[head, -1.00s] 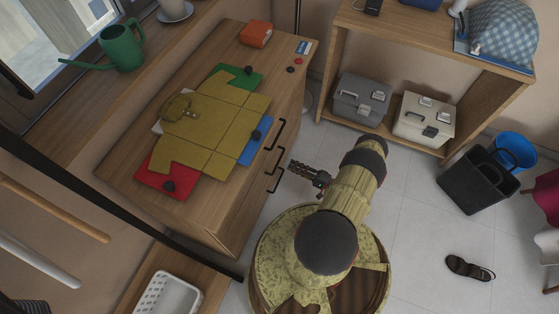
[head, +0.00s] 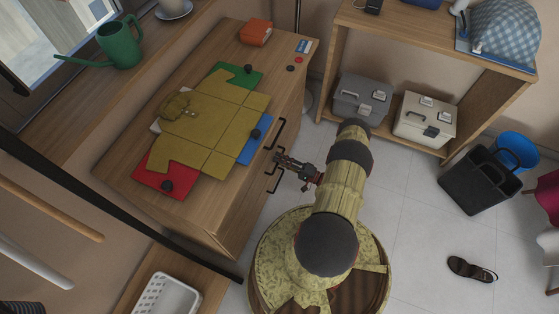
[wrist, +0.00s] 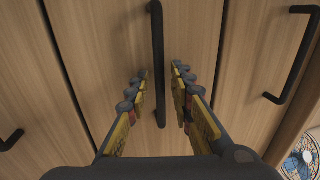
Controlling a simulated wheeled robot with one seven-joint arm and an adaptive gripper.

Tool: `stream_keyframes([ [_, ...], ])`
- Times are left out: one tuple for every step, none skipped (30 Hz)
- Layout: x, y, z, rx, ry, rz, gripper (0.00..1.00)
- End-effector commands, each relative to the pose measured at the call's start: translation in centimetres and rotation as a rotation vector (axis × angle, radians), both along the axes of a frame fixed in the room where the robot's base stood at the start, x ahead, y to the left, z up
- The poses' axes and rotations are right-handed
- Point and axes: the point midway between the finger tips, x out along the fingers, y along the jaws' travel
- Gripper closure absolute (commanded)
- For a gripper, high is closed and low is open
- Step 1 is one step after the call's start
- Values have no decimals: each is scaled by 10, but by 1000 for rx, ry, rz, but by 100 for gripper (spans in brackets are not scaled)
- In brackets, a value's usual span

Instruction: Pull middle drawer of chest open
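The wooden chest (head: 213,52) stands left of my arm in the head view, with its drawer fronts facing my gripper. In the wrist view the middle drawer (wrist: 195,30) fills the centre and looks closed. Its dark bar handle (wrist: 157,40) runs up the picture between my fingers. My gripper (wrist: 161,80) is open, one finger on each side of the handle, with gaps visible on both sides. In the head view my gripper (head: 277,156) is at the chest front and partly hides the handles.
Other drawer handles show at the right (wrist: 292,55) and left (wrist: 10,140) of the wrist view. A folded yellow garment (head: 205,125) and coloured boards lie on the chest. A shelf (head: 430,45) with toolboxes stands behind.

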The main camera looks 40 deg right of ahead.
Motion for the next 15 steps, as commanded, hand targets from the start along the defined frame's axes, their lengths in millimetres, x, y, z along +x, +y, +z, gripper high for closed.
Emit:
stream_keyframes([
  [0, 0, 0, 0, 0, 0, 81],
  [0, 0, 0, 0, 0, 0, 83],
  [0, 0, 0, 0, 0, 0, 85],
  [0, 0, 0, 0, 0, 0, 87],
  [0, 0, 0, 0, 0, 0, 88],
  [0, 0, 0, 0, 0, 0, 91],
  [0, 0, 0, 0, 0, 0, 92],
  [0, 0, 0, 0, 0, 0, 94],
  [0, 0, 0, 0, 0, 0, 96],
  [0, 0, 0, 0, 0, 0, 98],
  [0, 0, 0, 0, 0, 0, 100],
  [0, 0, 0, 0, 0, 0, 100],
  [0, 0, 0, 1, 0, 0, 100],
  [0, 0, 0, 1, 1, 0, 100],
  [0, 0, 0, 1, 1, 0, 100],
])
